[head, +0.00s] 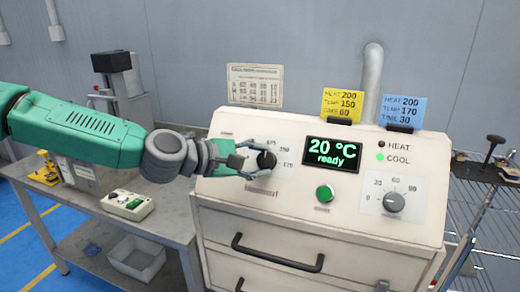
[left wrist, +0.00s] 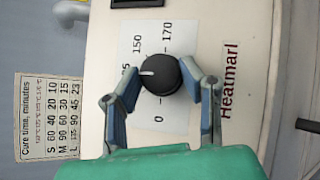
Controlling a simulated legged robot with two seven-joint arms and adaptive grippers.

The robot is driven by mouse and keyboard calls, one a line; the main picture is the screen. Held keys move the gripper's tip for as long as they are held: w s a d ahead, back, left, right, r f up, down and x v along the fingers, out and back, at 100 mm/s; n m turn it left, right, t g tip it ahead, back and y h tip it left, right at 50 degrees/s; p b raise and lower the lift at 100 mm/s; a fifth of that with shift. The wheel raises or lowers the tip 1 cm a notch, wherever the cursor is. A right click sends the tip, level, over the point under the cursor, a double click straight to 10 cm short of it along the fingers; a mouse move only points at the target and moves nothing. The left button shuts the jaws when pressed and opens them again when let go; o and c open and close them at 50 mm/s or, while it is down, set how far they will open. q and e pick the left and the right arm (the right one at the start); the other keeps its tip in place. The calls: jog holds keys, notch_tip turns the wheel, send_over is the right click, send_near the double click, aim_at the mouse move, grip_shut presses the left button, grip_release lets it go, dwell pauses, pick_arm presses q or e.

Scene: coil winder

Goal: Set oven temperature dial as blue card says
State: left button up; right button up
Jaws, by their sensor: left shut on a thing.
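The black temperature dial (head: 266,160) is on the left of the oven's sloped panel. It also shows in the left wrist view (left wrist: 160,75), its white mark pointing left, toward a partly cut label ending in 5; marks 150, 170 and 0 are readable. My left gripper (head: 256,159) is shut on this dial, one finger on each side, also in the left wrist view (left wrist: 160,84). The blue card (head: 402,111) stands on the oven's top and reads HEAT 200, TEMP 170, TIME 30. The oven display (head: 332,154) reads 20 °C ready.
A yellow card (head: 342,104) with TEMP 150 stands left of the blue one. A green button (head: 324,193) and a timer dial (head: 394,202) are on the panel. A metal bench (head: 175,212) is at left, a wire rack (head: 490,200) at right.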

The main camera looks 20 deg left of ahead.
pick_arm(q)
jog(key=m+g+y+p, duration=0.1)
jog(key=m+g+p, duration=0.1)
jog(key=m+p, duration=0.2)
jog(key=m+g+y+p, duration=0.2)
jog(key=m+p, duration=0.2)
jog(key=p, duration=0.2)
jog(key=m+g+y+p, duration=0.1)
jog(key=m+g+p, duration=0.2)
jog(key=m+p, duration=0.1)
jog(key=shift+w+d+r+p, duration=0.1)
jog(key=shift+w+r+p, duration=0.2)
jog(key=shift+p, duration=0.6)
jog(key=shift+s+d+m+g+y+p, duration=0.1)
jog(key=shift+m+g+y+p, duration=0.3)
jog(key=shift+m+y+p, duration=0.5)
jog(key=shift+d+f+m+y+p, duration=0.1)
jog(key=shift+m+y+p, duration=0.55)
jog(key=shift+m, duration=0.25)
jog(key=shift+s, duration=0.1)
jog(key=o, duration=1.1)
jog(key=shift+o, duration=0.2)
jog(key=shift+w, duration=0.3)
